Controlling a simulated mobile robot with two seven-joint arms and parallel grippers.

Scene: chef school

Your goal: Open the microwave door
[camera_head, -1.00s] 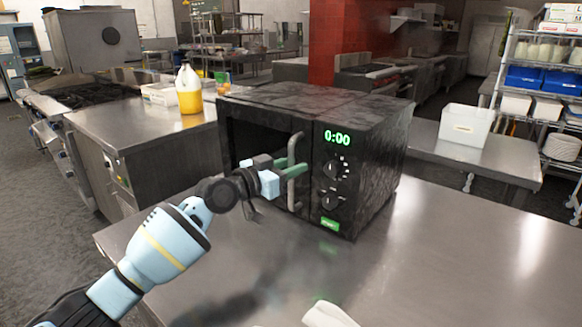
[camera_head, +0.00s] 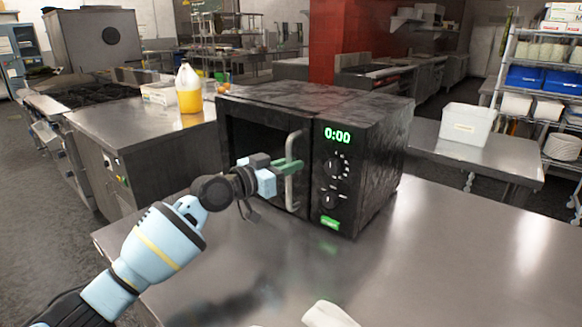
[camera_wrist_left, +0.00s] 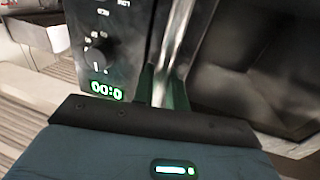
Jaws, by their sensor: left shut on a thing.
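The black microwave (camera_head: 363,150) stands on the steel table, its door side facing me and to the left. Its display reads 0:00 above two knobs. The door (camera_head: 262,145) looks closed or nearly so; I cannot tell if there is a small gap. The vertical metal door handle (camera_head: 294,152) also shows in the left wrist view (camera_wrist_left: 174,55). My left gripper (camera_head: 285,167) has its green fingers shut around the handle at about mid height. In the left wrist view the fingers (camera_wrist_left: 163,90) sit on both sides of the handle. My right gripper is not in view.
The steel table (camera_head: 460,255) is clear in front and right of the microwave. A pale object (camera_head: 328,314) lies at its front edge. A bottle of yellow liquid (camera_head: 188,88) stands on the left counter. A white bin (camera_head: 467,124) stands on a table behind right.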

